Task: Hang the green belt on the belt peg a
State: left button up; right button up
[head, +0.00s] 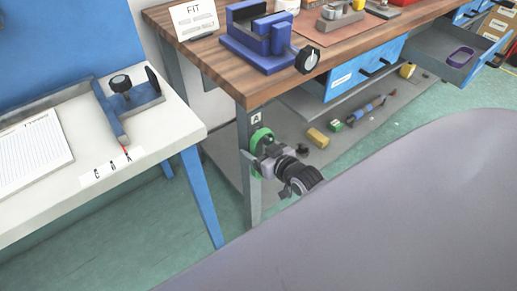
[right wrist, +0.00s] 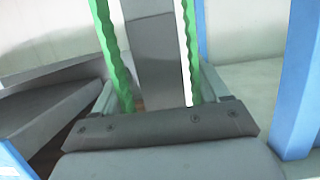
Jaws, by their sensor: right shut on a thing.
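The green belt (head: 262,137) shows as a small loop at the front leg of the wooden workbench, just below a label marked A (head: 256,118). My right gripper (head: 264,160) is shut on the belt, close beside the leg. In the right wrist view two toothed green belt strands (right wrist: 110,45) rise from the gripper (right wrist: 155,110), one on each side of a grey upright part. The belt peg itself cannot be made out, so I cannot tell whether the belt is around it. My left gripper is not in view.
A blue vise (head: 262,40) stands on the workbench (head: 225,70) above. A white table (head: 170,130) with blue legs is to the left. A lower shelf holds a yellow block (head: 318,138) and other small items. A large smooth grey surface fills the lower right.

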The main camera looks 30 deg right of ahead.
jog(key=o, duration=1.2)
jog(key=s+a+r+g+p, duration=0.1)
jog(key=s+a+p, duration=0.2)
jog(key=s, duration=0.3)
jog(key=s+a+r+n+g+p, duration=0.1)
jog(key=s+a+r+p, duration=0.1)
jog(key=s, duration=0.5)
jog(key=s+a+r+g+y+p, duration=0.1)
jog(key=s+a+r+g+p, duration=0.1)
jog(key=s+a+p, duration=0.2)
jog(key=shift+s+a+p, duration=0.2)
jog(key=shift+s+p, duration=0.3)
jog(key=shift+s, duration=1.25)
